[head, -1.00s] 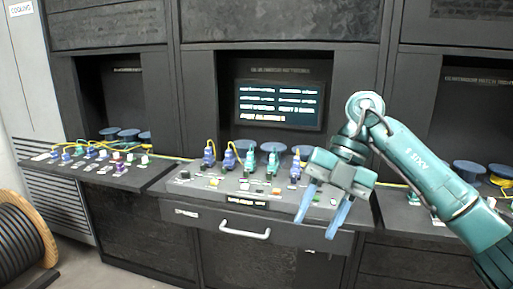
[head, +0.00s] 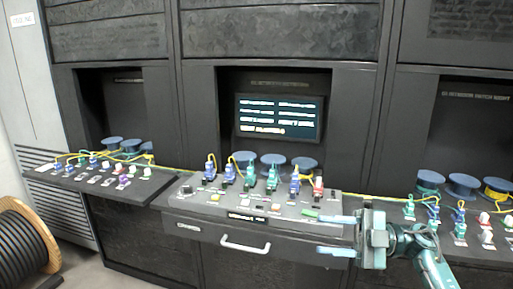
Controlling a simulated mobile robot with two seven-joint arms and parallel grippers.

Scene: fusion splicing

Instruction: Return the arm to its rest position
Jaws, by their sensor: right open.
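My right arm (head: 425,262) comes in from the lower right of the head view. My right gripper (head: 338,235) is open and empty, with its two blue fingers pointing left, one above the other. It is at the front right corner of the middle console (head: 200,228), in front of the drawer face. The fingers overlap the console's edge in the picture; I cannot tell whether they touch it. My left gripper is not in view.
The middle console carries several blue, green and red connectors, buttons and blue spools (head: 272,161) below a lit screen (head: 279,118). Side shelves hold more connectors, on the left (head: 75,183) and right. A drawer handle (head: 245,244) sticks out in front. A cable reel (head: 25,240) stands at lower left.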

